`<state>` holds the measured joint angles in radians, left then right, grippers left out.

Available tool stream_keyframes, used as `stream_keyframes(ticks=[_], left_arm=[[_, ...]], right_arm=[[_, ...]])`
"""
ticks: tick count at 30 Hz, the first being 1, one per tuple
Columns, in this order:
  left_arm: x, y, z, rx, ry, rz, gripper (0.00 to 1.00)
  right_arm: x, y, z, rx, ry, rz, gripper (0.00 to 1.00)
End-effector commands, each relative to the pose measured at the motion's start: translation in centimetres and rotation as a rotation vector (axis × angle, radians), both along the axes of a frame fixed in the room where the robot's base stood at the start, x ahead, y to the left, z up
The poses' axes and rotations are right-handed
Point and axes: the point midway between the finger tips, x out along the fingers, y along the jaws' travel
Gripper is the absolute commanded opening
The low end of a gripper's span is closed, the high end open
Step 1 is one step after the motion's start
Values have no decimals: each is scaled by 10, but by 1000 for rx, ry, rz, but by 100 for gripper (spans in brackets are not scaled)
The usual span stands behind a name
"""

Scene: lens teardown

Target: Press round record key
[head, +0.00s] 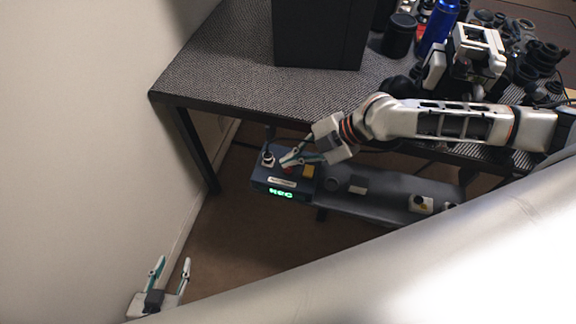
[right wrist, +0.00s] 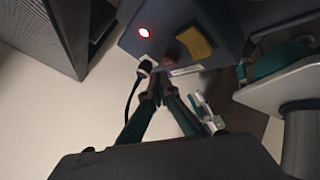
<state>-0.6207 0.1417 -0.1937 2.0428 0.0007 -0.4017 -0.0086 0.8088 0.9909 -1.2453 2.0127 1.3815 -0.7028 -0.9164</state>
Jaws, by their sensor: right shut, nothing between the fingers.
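A dark control box (head: 262,180) with a lit green "REC" sign (head: 280,193) stands on the low shelf below the table. Its top carries a round red key, seen in the right wrist view (right wrist: 188,67), and a square yellow key (head: 308,171). My right gripper (head: 284,163) is shut and empty, its fingertips over the box top. In the right wrist view the fingertips (right wrist: 160,82) are close beside the round red key; I cannot tell whether they touch it. My left gripper (head: 172,264) is open and empty, low at the left.
The textured table (head: 225,75) is above, crowded with lens parts at the right. Small items lie on the grey shelf (head: 385,190). A wall (head: 80,130) bounds the left.

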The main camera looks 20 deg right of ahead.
Motion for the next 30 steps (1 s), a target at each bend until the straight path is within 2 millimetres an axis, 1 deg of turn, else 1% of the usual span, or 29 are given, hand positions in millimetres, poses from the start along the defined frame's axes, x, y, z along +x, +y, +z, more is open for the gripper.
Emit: stream_keyframes(ticks=[11, 14, 30], left_arm=[[0, 0, 2, 0, -1, -2, 37], [3, 0, 8, 0, -8, -1, 37], [20, 0, 55, 0, -60, 0, 37]], right_arm=[[0, 0, 2, 0, 1, 0, 0], [0, 0, 8, 0, -1, 0, 0], [0, 0, 51, 0, -2, 1, 0]])
